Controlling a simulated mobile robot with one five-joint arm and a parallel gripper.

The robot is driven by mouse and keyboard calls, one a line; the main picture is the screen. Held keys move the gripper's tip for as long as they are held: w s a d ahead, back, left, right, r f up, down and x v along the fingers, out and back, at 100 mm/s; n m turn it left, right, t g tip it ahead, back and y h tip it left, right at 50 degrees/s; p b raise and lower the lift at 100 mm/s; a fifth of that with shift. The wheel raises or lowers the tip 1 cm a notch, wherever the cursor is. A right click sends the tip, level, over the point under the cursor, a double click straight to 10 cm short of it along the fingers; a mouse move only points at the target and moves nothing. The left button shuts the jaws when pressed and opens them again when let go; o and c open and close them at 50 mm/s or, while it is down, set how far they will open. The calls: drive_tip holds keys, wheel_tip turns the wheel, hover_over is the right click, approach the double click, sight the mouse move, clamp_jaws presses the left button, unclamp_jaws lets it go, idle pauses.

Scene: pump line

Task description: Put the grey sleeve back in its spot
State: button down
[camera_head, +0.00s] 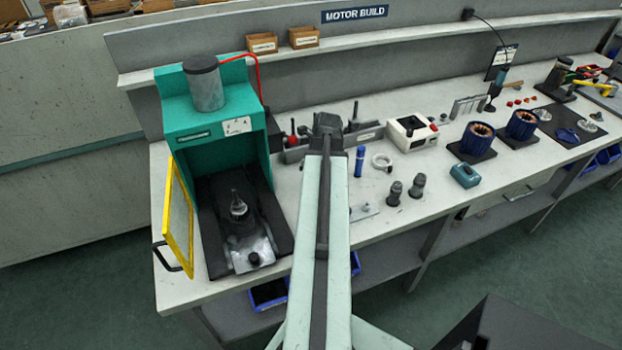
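Two small dark grey stepped pieces stand upright side by side near the front of the bench, a left one (394,193) and a right one (417,186). Either could be the grey sleeve; I cannot tell which. A long grey rack (293,154) with upright tools, one red-topped, stands behind them to the left, partly hidden by my arm. I cannot make out an empty spot in it. My gripper (328,124) is at the far end of my pale green arm, over the rack area and left of the grey pieces. Its fingers are hidden, so I cannot see whether it holds anything.
A green press (215,130) with an open yellow-framed door (178,215) stands at left. A blue cylinder (359,161), white ring (382,161), white box (411,133) and teal box (465,175) surround the grey pieces. Two blue motor housings (478,139) (522,124) stand further right.

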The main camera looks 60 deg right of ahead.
drive_tip(key=shift+f, duration=0.25)
drive_tip(key=shift+f+b, duration=0.2)
drive_tip(key=shift+b, duration=0.25)
drive_tip(key=c, duration=0.9)
unclamp_jaws()
drive_tip(key=shift+c, duration=0.2)
drive_tip(key=shift+r, duration=0.2)
wheel_tip(320, 180, up, 6)
drive_tip(key=p, duration=0.6)
drive_tip(key=shift+w, duration=0.1)
drive_tip(key=shift+f, duration=0.1)
